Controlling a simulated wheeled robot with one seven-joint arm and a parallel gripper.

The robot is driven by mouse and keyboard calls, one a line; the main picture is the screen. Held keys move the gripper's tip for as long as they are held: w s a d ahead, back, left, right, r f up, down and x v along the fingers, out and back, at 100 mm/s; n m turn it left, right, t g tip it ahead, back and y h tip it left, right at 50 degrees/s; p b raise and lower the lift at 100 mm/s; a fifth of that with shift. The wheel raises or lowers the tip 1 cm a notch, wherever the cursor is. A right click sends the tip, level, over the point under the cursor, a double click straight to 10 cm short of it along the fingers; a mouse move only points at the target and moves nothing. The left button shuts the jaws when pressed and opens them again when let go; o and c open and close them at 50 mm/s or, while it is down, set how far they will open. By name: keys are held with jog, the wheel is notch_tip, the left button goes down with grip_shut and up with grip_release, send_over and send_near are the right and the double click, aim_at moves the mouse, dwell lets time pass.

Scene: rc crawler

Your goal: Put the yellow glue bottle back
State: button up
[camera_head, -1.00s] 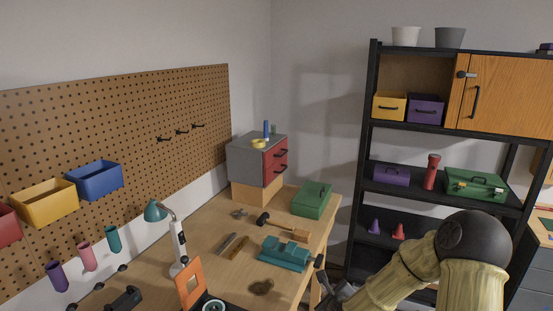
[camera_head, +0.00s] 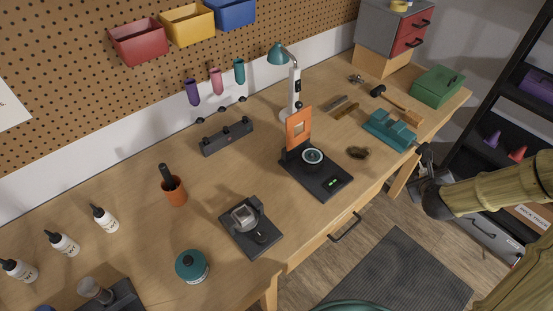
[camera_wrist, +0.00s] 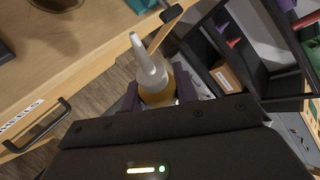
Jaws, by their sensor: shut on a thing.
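In the wrist view the yellow glue bottle (camera_wrist: 158,88), with a pale pointed nozzle, is between the dark fingers of my gripper (camera_wrist: 158,97). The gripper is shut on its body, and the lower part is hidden. In the head view my gripper (camera_head: 426,165) is beyond the bench's front edge at the right, close to the teal vise; the bottle cannot be made out there. Three white bottles with dark nozzles stand in a slanting row at the left of the bench: one (camera_head: 19,270), one (camera_head: 63,243) and one (camera_head: 104,218).
The wooden workbench (camera_head: 130,260) holds an orange cup (camera_head: 173,191), a teal canister (camera_head: 192,266), a black device with an orange panel (camera_head: 317,174), a lamp (camera_head: 294,85) and a teal vise (camera_head: 390,130). A dark shelf (camera_head: 470,140) stands at the right.

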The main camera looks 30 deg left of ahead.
notch_tip(320, 180, up, 15)
jog(key=p, duration=1.3)
jog(key=shift+f+p, duration=0.2)
jog(key=shift+p, duration=0.1)
